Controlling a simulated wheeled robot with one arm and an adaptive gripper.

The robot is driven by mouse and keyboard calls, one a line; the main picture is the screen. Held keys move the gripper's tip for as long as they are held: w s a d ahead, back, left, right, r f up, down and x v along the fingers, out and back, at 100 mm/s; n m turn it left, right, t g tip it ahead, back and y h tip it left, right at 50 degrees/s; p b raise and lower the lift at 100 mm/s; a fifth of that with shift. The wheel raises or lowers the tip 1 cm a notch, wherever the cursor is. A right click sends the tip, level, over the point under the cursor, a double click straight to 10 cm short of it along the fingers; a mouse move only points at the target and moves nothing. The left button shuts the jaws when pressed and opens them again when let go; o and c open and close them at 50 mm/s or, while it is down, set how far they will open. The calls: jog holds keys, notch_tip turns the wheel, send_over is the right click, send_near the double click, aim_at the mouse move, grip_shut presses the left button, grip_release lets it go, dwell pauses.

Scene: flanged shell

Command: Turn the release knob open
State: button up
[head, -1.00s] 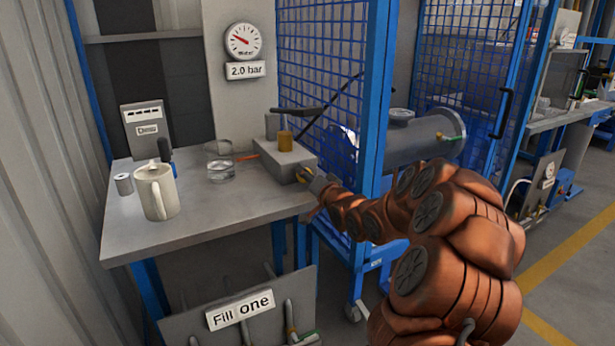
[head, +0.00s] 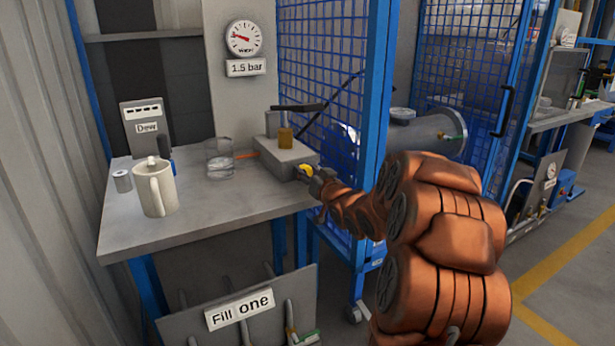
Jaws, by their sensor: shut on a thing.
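The release knob (head: 305,170) is a small yellow piece on the front right face of a grey box (head: 285,156) at the table's right edge. My gripper (head: 312,177) is small in the head view and comes at the knob from the right. It is shut on the knob, and its fingers partly hide it. The exact angle of the knob is too small to tell. A dial gauge (head: 244,38) on the wall panel above has a label (head: 247,68) that reads 1.5 bar.
A blue mesh frame (head: 375,120) rises close beside my arm. A grey cylinder (head: 410,135) lies behind it.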

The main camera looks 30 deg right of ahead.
jog(key=n+b, duration=0.2)
jog(key=n, duration=0.3)
jog(key=shift+a+f+n, duration=0.1)
jog(key=shift+f+n, duration=0.05)
jog(key=shift+n, duration=0.15)
jog(key=n+b, duration=0.2)
jog(key=n, duration=0.3)
jog(key=shift+a+n, duration=0.1)
jog(key=shift+n, duration=0.2)
jog(key=shift+b, duration=0.3)
jog(key=o, duration=0.9)
jog(key=s, duration=0.8)
jog(key=s+a, duration=0.1)
jog(key=s, duration=0.3)
